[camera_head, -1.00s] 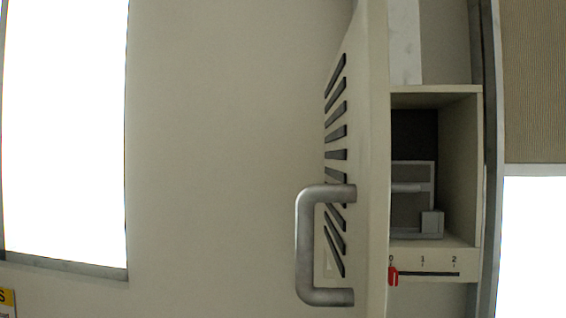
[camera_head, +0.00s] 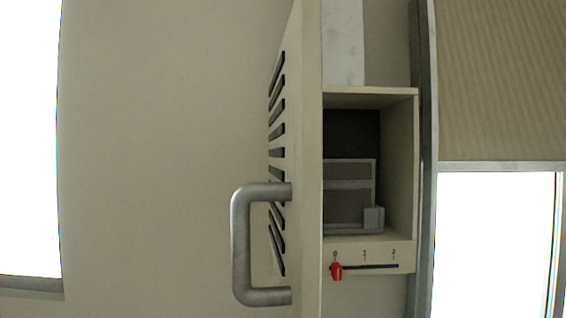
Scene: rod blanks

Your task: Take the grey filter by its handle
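The grey filter (camera_head: 348,206) sits inside an open compartment at the right of centre in the head view. It has a grey frame, darker panels, a light bar across its middle and a small block at its lower right. I cannot tell which part is its handle. Its left side is partly hidden by the open door. Neither of my grippers is in view.
The open vented door (camera_head: 308,150) stands out left of the compartment (camera_head: 402,160), with a large metal handle (camera_head: 241,245) projecting left. Below is a 0-1-2 slider with a red pointer (camera_head: 336,271) at 0. A bright window (camera_head: 495,245) is at right.

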